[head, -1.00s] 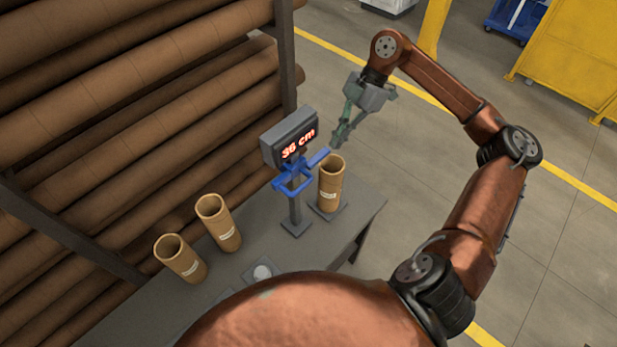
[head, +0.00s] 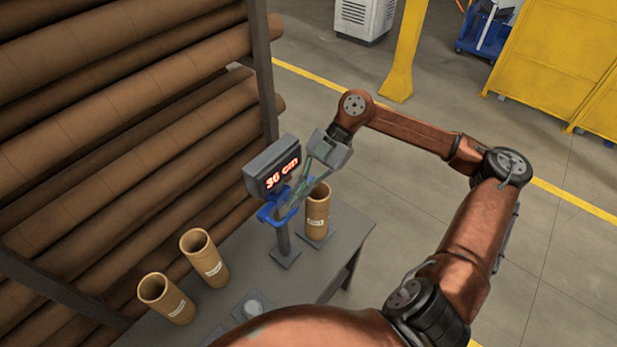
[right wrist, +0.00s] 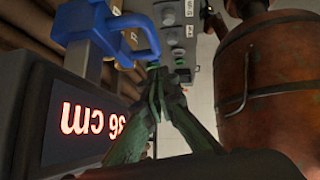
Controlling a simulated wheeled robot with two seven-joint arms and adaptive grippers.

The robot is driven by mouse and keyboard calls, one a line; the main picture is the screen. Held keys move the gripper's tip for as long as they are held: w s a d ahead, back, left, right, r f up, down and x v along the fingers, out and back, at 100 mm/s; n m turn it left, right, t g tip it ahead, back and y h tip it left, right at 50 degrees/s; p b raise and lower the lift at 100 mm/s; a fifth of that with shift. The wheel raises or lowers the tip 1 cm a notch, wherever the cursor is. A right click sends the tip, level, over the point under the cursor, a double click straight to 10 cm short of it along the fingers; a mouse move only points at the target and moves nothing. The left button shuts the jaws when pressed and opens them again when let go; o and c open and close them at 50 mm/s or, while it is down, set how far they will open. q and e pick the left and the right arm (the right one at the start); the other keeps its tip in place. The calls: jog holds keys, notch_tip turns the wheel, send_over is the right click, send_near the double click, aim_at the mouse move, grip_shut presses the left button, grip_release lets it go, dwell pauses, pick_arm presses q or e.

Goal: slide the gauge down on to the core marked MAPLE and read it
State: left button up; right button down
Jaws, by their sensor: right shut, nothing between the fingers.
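The gauge has a grey display box (head: 272,168) with red digits reading 36 cm, on a post with a blue slider (head: 270,214). In the right wrist view the display (right wrist: 85,130) is upside down, with the blue slider (right wrist: 125,35) above it. A cardboard core (head: 317,212) stands upright beside the post. Two more cores, one in the middle (head: 205,258) and one at left (head: 166,298), stand further left. Their white labels are too small to read. My right gripper (head: 284,213) is shut and empty at the slider; I cannot tell whether it touches. My left gripper is out of view.
The grey table (head: 345,240) carries the gauge and cores. A small plate with a white disc (head: 253,307) lies near its front. Long brown rolls (head: 130,130) on a rack line the left side.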

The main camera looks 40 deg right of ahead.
aim_at(287, 217)
jog(key=shift+w+f, duration=0.2)
jog(key=shift+f, duration=0.75)
jog(key=shift+w+f, duration=0.2)
jog(key=shift+f, duration=0.75)
notch_tip(287, 217, down, 9)
jog(key=b, duration=0.2)
jog(key=shift+b, duration=0.4)
